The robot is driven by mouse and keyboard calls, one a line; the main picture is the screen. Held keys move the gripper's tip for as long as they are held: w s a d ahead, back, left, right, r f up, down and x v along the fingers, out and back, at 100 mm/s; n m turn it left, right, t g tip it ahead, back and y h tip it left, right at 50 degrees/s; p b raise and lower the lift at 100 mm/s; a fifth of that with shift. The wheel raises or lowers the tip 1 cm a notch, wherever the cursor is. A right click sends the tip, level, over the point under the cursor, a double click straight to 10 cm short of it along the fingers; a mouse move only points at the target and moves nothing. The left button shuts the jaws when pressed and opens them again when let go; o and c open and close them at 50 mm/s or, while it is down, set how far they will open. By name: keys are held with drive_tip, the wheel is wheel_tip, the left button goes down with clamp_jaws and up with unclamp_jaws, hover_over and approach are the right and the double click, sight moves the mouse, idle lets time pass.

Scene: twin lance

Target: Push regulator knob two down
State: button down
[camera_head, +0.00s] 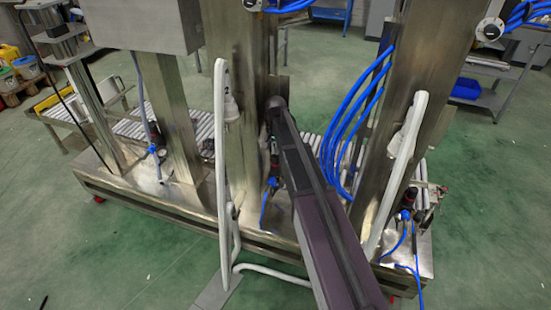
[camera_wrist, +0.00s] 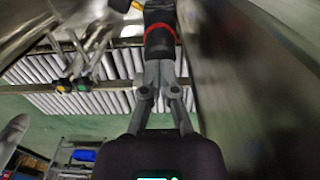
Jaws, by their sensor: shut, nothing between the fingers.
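In the wrist view, a black regulator knob (camera_wrist: 159,48) with a red ring sits straight beyond my gripper (camera_wrist: 159,66). The gripper's two grey fingers are shut, with nothing between them. The fingertips overlap the knob's near end in the picture; I cannot tell whether they touch it. In the head view, my arm reaches to the middle column, and its end hangs down beside that column. The middle regulator (camera_head: 274,163) shows there as a small dark shape above a blue fitting, partly hidden by my arm. I cannot tell whether the knob is up or down.
Steel columns stand close on both sides, and a metal wall (camera_wrist: 245,80) is close right of my gripper. Another regulator (camera_head: 408,200) stands at the right column. White curved handles (camera_head: 222,150) and blue hoses (camera_head: 355,125) are near my arm. A roller conveyor (camera_wrist: 100,103) lies behind.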

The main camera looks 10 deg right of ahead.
drive_tip(key=shift+f+b, duration=0.55)
drive_tip(key=shift+f, duration=0.05)
drive_tip(key=shift+r, duration=0.15)
drive_tip(key=shift+r+p, duration=2.9)
drive_tip(key=shift+p, duration=0.2)
drive_tip(key=s+n, duration=0.6)
drive_tip(key=s, duration=2)
wheel_tip(320, 180, up, 20)
drive_tip(key=w+p, duration=0.1)
drive_tip(key=p, duration=1.9)
drive_tip(key=shift+d, duration=0.4)
drive_tip(key=shift+w, duration=0.1)
